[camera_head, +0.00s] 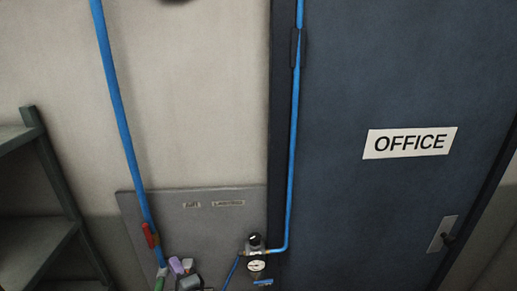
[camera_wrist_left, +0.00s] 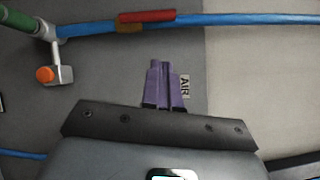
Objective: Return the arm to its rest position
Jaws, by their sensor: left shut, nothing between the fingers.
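My left gripper (camera_head: 176,265) shows at the bottom of the head view, in front of the grey wall panel. In the left wrist view its purple fingers (camera_wrist_left: 164,85) are together with nothing between them. The fingers point toward the panel, beside the AIR label (camera_wrist_left: 185,86). A red valve lever (camera_head: 151,235) on the blue pipe is above and left of the gripper in the head view. The lever (camera_wrist_left: 147,16) also shows in the left wrist view, apart from the fingertips. My right gripper is in neither view.
A pressure gauge (camera_head: 256,266) with a black knob (camera_head: 254,240) is on the panel to the right. A dark shelf frame (camera_head: 55,170) stands at the left. A blue door marked OFFICE (camera_head: 410,142) fills the right. The wall above the panel (camera_head: 200,90) is mostly clear.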

